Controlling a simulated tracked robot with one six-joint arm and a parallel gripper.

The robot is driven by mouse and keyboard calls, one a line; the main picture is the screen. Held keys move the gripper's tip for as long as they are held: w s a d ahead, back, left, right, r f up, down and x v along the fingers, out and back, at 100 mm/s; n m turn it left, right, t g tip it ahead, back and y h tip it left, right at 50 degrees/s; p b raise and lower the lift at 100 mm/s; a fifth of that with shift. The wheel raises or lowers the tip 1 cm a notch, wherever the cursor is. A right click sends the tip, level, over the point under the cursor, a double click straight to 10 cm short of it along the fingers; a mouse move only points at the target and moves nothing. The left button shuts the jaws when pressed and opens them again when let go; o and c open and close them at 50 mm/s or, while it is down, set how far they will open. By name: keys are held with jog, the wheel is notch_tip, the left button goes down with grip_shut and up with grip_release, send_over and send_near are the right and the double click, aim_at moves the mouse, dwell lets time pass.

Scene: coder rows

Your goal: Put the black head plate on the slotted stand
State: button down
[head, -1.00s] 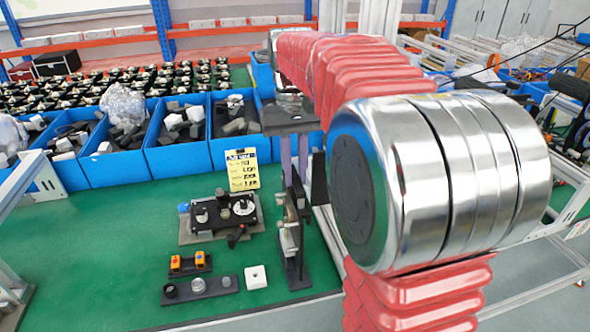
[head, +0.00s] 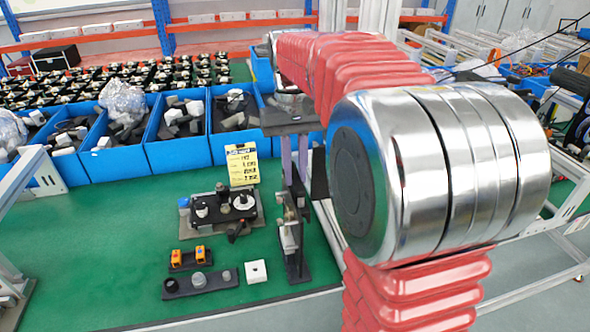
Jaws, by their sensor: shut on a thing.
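My gripper (head: 295,178) points down at the right side of the green bench, with two purple-grey fingers. It is shut on a dark, upright piece (head: 295,202), which I take to be the black head plate. Its outline is hard to separate from the dark and metal parts below. Under it stands a narrow upright stand (head: 297,268) with a black base, probably the slotted stand. I cannot see its slot or tell whether the held piece touches it.
A black fixture (head: 222,209) with white knobs sits to the left, with a yellow note (head: 241,164) behind. A black tray (head: 200,284), orange blocks (head: 190,256) and a white block (head: 256,271) lie nearer. Blue bins (head: 175,154) line the back. The bench's left is clear.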

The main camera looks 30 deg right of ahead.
jog(key=shift+f, duration=0.4)
dwell(0.7)
jog(key=c, duration=1.6)
grip_release()
jog(key=shift+f, duration=0.1)
jog(key=r, duration=0.4)
jog(key=w+r, duration=0.1)
jog(key=r, duration=0.8)
jog(key=shift+w+d+r, duration=0.2)
jog(key=shift+w+r, duration=0.1)
jog(key=shift+r, duration=0.05)
jog(key=shift+a, duration=0.1)
jog(key=s+a+f+n+t, duration=0.1)
jog(key=s+a+f+t, duration=0.1)
jog(key=s+a+f, duration=0.2)
jog(key=s+a+f+n+t, duration=0.1)
jog(key=s+a+f+t, duration=0.1)
jog(key=s+a+f, duration=0.2)
jog(key=s+a+f+n+t, duration=0.1)
jog(key=s+a+f+t, duration=0.2)
jog(key=s+f, duration=0.6)
jog(key=shift+s+a+f, duration=0.15)
jog(key=shift+s+a, duration=0.4)
jog(key=shift+a, duration=0.35)
